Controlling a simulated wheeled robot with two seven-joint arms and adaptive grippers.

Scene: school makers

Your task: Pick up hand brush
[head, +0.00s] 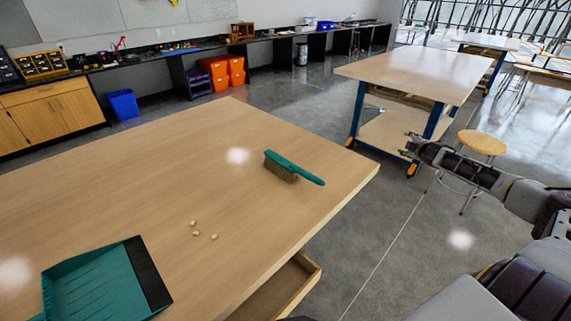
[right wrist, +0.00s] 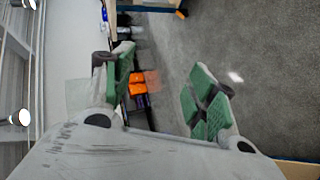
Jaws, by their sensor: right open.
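A hand brush (head: 297,170) with a teal handle and brown bristles lies on the near wooden table (head: 130,170), close to its right edge. The handle points right, toward that edge. My right gripper (head: 412,146) is off the table to the right of the brush, well apart from it. In the right wrist view my right gripper (right wrist: 163,85) is open, with nothing between its green-padded fingers. The brush does not show in that view. My left gripper is in neither view.
A teal dustpan (head: 95,285) lies at the table's front left. Several small pale bits (head: 201,231) lie between it and the brush. A drawer (head: 285,292) stands open under the table's right edge. A stool (head: 482,143) and a second table (head: 410,73) stand to the right.

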